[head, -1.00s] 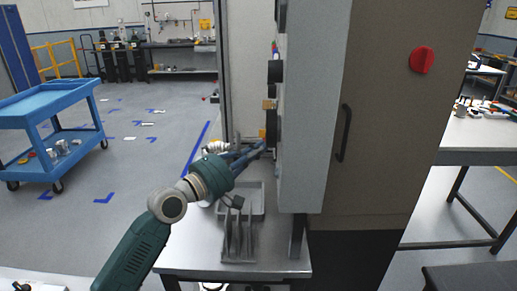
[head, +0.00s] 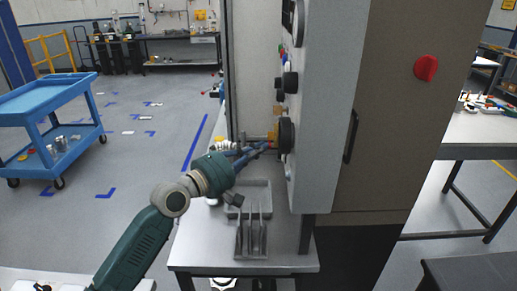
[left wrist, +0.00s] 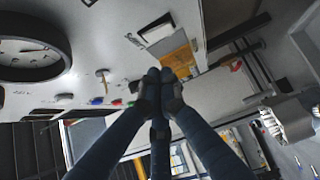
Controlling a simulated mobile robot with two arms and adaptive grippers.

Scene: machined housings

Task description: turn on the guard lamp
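A grey control panel (head: 325,110) on the side of a tall cabinet carries knobs and a dark round part. In the left wrist view a pale rectangular piece (left wrist: 158,30), which looks like a rocker switch, sits on the panel beside a yellow plate (left wrist: 177,52). I cannot tell which part is the guard lamp or whether it is lit. My left gripper (head: 270,146) is close to the panel; in the left wrist view its fingertips (left wrist: 162,76) are together with nothing visible between them, in front of the yellow plate. Contact is unclear. My right gripper is out of view.
A large round gauge (left wrist: 30,48) and small coloured buttons (left wrist: 112,101) share the panel. A table (head: 200,245) below holds a grey slotted rack (head: 252,238). A red knob (head: 426,67) is on the cabinet front. A blue cart (head: 45,103) stands left on open floor.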

